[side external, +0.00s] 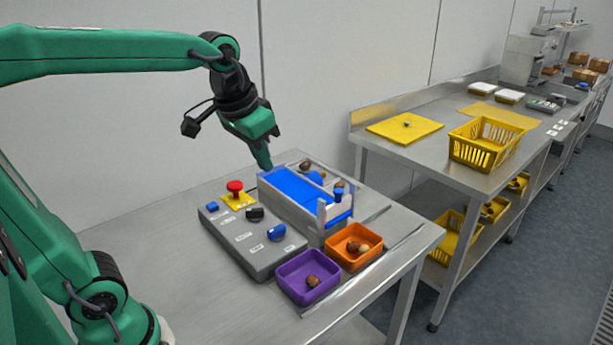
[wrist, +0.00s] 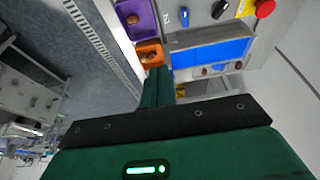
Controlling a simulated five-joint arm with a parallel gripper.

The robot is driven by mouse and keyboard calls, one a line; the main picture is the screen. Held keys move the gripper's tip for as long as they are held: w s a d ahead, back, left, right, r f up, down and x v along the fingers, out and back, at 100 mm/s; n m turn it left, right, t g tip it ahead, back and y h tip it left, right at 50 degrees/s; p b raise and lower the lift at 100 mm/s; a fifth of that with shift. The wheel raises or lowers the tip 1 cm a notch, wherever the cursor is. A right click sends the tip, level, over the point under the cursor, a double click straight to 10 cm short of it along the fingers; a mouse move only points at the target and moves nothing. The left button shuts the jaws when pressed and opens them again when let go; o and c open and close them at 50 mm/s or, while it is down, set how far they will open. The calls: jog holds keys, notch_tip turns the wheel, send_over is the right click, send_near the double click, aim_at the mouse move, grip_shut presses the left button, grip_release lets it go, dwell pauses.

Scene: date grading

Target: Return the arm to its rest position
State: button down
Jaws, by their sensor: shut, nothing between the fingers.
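My gripper (side external: 265,163) is green and hangs from my green arm above the back left end of the blue-topped conveyor (side external: 283,192) in the side view. Its fingers are together with nothing between them. In the wrist view the shut green fingers (wrist: 158,80) point toward the table, with the conveyor's blue belt (wrist: 205,55) to their right. I cannot tell from these views how far the fingertips are above the belt.
A grey control box (side external: 245,240) with a red button (side external: 235,187) stands left of the conveyor. A purple tray (side external: 290,288) and an orange tray (side external: 340,252) hold dates. A second bench carries a yellow basket (side external: 485,150).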

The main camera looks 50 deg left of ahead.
jog(key=s+f+t, duration=0.1)
jog(key=s+f, duration=0.4)
jog(key=s, duration=0.5)
jog(key=shift+t, duration=0.4)
dwell(0.5)
